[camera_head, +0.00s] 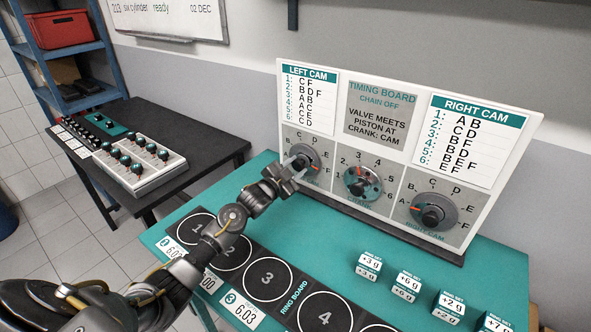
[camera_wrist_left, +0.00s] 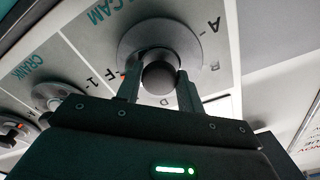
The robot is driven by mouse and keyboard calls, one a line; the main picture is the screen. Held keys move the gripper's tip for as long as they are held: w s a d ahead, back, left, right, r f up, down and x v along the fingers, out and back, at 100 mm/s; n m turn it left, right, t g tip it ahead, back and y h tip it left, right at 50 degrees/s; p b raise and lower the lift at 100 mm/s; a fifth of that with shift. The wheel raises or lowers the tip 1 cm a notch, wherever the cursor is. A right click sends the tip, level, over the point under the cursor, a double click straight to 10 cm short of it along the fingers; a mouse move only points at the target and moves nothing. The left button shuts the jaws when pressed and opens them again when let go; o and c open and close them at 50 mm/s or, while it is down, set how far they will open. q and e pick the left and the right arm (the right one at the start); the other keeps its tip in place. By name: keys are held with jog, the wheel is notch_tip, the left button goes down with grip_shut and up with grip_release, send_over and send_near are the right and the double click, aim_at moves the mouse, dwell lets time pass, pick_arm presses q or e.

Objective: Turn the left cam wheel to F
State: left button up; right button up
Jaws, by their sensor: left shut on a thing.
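The left cam wheel (camera_head: 305,155) is a grey round dial with a dark central knob, on the left panel of the upright timing board. My left gripper (camera_head: 288,172) is at this wheel, its fingers on its knob. In the left wrist view, the two fingers of the gripper (camera_wrist_left: 159,88) stand on either side of the dark round knob (camera_wrist_left: 158,77), shut on it. The wheel's orange mark shows beside the letter F there, though the finger partly covers that side. In the head view, orange also shows at the wheel's lower right. My right gripper is not in view.
The crank wheel (camera_head: 362,182) and right cam wheel (camera_head: 434,209) sit to the right on the same board. Weight blocks (camera_head: 407,286) stand on the teal table at the front right. The ring board (camera_head: 238,277) lies in front. A dark side table (camera_head: 205,127) holds control boxes.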

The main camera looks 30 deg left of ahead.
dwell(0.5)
pick_arm(q)
jog(key=o, duration=1)
jog(key=s+a+b, duration=0.1)
jog(key=s+b, duration=0.1)
jog(key=s, duration=0.8)
jog(key=shift+s+a, duration=0.25)
jog(key=shift+s, duration=0.1)
